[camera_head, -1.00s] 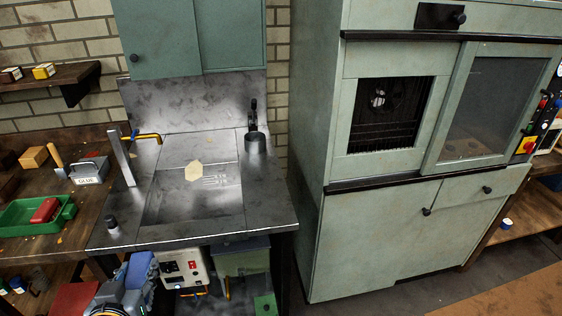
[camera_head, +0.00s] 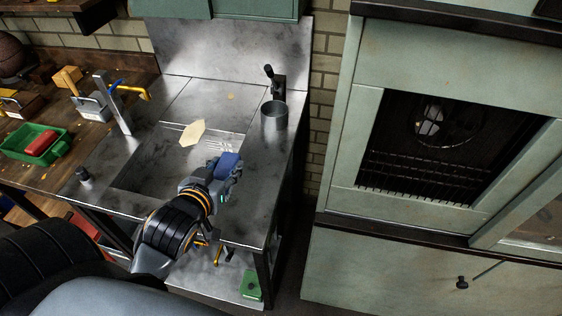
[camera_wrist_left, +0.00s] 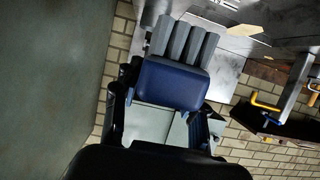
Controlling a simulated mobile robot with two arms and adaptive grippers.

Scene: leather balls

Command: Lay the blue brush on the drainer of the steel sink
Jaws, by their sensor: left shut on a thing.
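My left gripper (camera_head: 222,176) is shut on the blue brush (camera_head: 229,161) and holds it over the front right part of the steel sink (camera_head: 255,187). In the left wrist view the brush has a dark blue back (camera_wrist_left: 172,84) and thick grey bristle tufts (camera_wrist_left: 184,42) pointing away from the gripper. The gripper fingers (camera_wrist_left: 163,112) sit on either side of the back. The brush looks clear of the steel, but its height is hard to tell. Flat steel lies around the recessed basin (camera_head: 145,170); which part is the drainer is unclear. My right gripper is not in view.
A pale flat piece (camera_head: 192,132) lies by the basin. A grey metal cup (camera_head: 274,115) stands at the right, near a dark lever. A green cabinet (camera_head: 335,150) stands to the right.

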